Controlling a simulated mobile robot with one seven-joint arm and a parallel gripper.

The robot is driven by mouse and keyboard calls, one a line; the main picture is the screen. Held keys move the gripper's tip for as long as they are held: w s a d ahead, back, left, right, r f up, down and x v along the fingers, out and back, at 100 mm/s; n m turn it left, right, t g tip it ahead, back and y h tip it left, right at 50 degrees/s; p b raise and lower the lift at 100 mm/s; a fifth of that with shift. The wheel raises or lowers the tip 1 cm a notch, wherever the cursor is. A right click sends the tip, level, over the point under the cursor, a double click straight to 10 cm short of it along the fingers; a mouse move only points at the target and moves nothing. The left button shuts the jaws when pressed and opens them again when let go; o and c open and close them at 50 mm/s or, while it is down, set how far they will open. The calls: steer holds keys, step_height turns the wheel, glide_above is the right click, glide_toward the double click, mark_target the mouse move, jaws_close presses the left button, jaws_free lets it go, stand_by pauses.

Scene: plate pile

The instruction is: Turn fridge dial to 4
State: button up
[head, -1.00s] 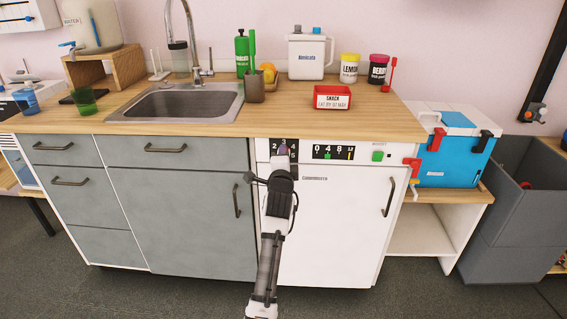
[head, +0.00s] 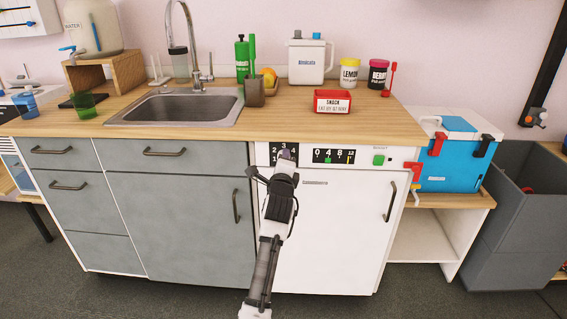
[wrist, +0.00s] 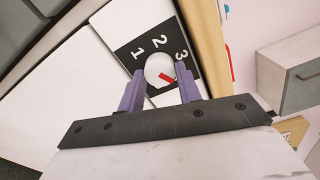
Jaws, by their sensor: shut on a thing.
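The fridge dial is a white round knob (wrist: 155,66) with a red pointer mark, on a black plate (wrist: 131,46) numbered 1, 2 and 3 in the wrist view. The red mark is on the lower right of the knob there, on the side of the 3 rather than the 1. A 4 is not visible in the wrist view; the right finger covers that part of the plate. My gripper (wrist: 159,72) has its purple fingers closed on either side of the knob. In the head view my gripper (head: 286,157) covers most of the dial below its plate (head: 276,149).
The dial is on the white fridge front (head: 335,230), below the wooden counter edge (head: 330,133). Right of it are a second black scale (head: 334,156) and a green button (head: 379,160). The fridge handle (head: 390,202) stands out on the right, and a grey cabinet (head: 180,222) adjoins on the left.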

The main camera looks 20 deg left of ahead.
steer(key=o, duration=1)
steer(key=shift+s, duration=0.1)
steer(key=b+v, duration=0.1)
steer(key=v, duration=1.2)
steer(key=shift+s+d+b, duration=0.15)
steer(key=shift+s+b, duration=0.15)
steer(key=shift+b, duration=0.05)
